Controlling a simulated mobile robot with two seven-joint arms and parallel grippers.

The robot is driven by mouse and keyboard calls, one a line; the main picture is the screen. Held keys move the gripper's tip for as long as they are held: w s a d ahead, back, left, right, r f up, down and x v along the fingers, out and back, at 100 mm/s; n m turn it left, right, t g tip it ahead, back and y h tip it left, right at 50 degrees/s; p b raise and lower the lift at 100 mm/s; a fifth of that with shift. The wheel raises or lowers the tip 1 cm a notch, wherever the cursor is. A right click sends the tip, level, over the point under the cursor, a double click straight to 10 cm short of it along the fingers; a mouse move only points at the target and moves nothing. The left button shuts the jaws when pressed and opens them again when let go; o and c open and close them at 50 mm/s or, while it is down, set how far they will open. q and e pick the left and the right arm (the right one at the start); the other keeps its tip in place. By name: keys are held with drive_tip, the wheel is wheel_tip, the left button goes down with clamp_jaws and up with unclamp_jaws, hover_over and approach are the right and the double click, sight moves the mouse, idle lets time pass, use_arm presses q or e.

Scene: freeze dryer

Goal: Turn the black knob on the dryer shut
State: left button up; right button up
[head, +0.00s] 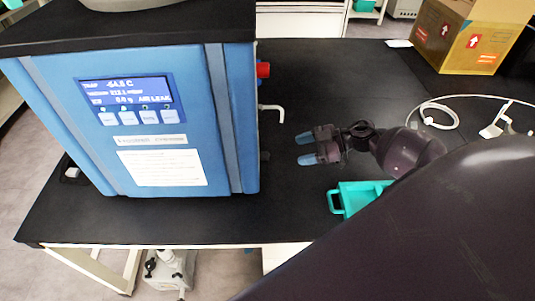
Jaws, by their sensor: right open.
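The blue freeze dryer (190,90) stands on the black bench at the left, its lit display (125,92) facing me. On its right side are a red fitting (263,70) and a white bent pipe (272,108). A small dark shape (265,156) low on that side may be the black knob; it is too small and dark to be sure. My right gripper (305,149) is open and empty to the right of the dryer, its blue-tipped fingers pointing left at the dryer's side, apart from it. My left gripper is not in view.
A teal tray (338,201) sits on the bench just below my right gripper, partly hidden by my arm. A cardboard box (470,45) and a coiled white cord (440,112) are at the right. The bench (330,80) behind the gripper is clear.

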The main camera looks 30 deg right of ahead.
sight(264, 157)
drive_tip(key=x, duration=1)
drive_tip(key=shift+w+a, duration=0.15)
drive_tip(key=shift+w, duration=0.15)
drive_tip(key=shift+f+p, duration=0.1)
drive_tip(key=shift+p, duration=0.2)
drive_tip(key=c, duration=0.9)
